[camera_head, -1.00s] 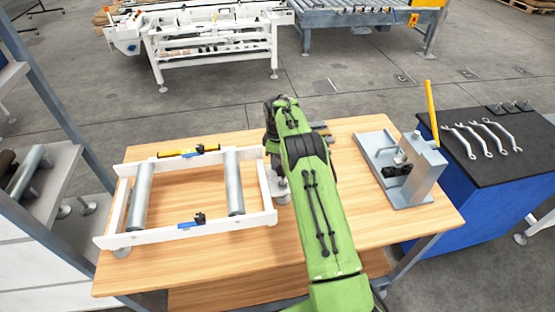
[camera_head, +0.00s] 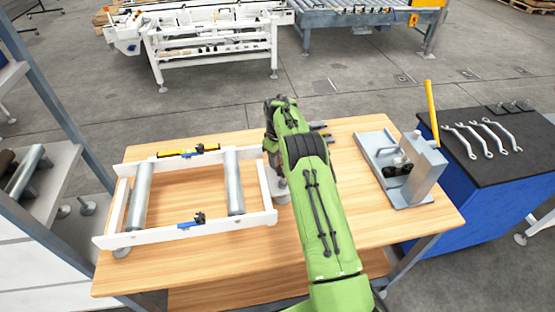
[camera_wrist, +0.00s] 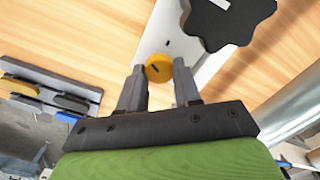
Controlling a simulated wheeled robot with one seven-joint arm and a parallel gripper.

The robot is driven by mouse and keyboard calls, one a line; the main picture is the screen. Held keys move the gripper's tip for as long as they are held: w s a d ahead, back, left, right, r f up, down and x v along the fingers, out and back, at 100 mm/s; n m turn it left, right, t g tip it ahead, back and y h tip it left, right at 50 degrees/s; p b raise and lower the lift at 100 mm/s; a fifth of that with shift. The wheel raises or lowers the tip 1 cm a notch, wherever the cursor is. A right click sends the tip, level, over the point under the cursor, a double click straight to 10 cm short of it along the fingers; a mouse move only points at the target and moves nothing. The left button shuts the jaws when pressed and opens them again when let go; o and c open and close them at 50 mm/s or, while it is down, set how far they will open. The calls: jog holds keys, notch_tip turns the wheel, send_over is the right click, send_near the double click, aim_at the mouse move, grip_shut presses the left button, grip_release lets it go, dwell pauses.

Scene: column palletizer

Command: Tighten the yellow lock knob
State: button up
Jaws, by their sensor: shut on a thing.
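In the head view my green arm hides the yellow knob and my fingertips. The white frame (camera_head: 189,233) with two grey rollers (camera_head: 139,195) lies on the wooden table, left of my arm.
A grey fixture (camera_head: 428,175) stands on the table's right side. Wrenches (camera_head: 470,142) lie on the black-topped blue cabinet beyond. A dark rack (camera_wrist: 50,85) with coloured pieces is at the left in the wrist view. The table's front right is bare.

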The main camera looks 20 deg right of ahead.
jog(key=m, duration=1.1)
jog(key=shift+d+m, duration=0.15)
jog(key=shift+m, duration=0.15)
jog(key=shift+r, duration=0.1)
dwell(0.3)
jog(key=o, duration=1)
jog(key=shift+o, duration=0.2)
notch_tip(320, 180, up, 16)
jog(key=p, duration=0.4)
jog(key=shift+f, duration=0.2)
